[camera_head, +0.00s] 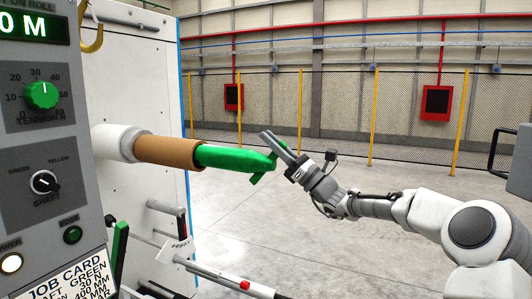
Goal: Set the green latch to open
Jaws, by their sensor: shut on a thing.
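The green latch (262,178) is a small green lever at the free end of the green shaft (232,157), mid-picture. It slants across the shaft's tip, its lower end pointing down and left. My gripper (275,149) reaches in from the right and is shut on the latch. The fingers cover part of the latch, so its exact angle is hard to tell. A brown core (167,151) sits around the shaft, between the green end and a white collar (118,143) on the machine.
A grey control panel (60,190) with a green tension dial and a shaft selector knob fills the left. The floor behind is clear up to a mesh fence.

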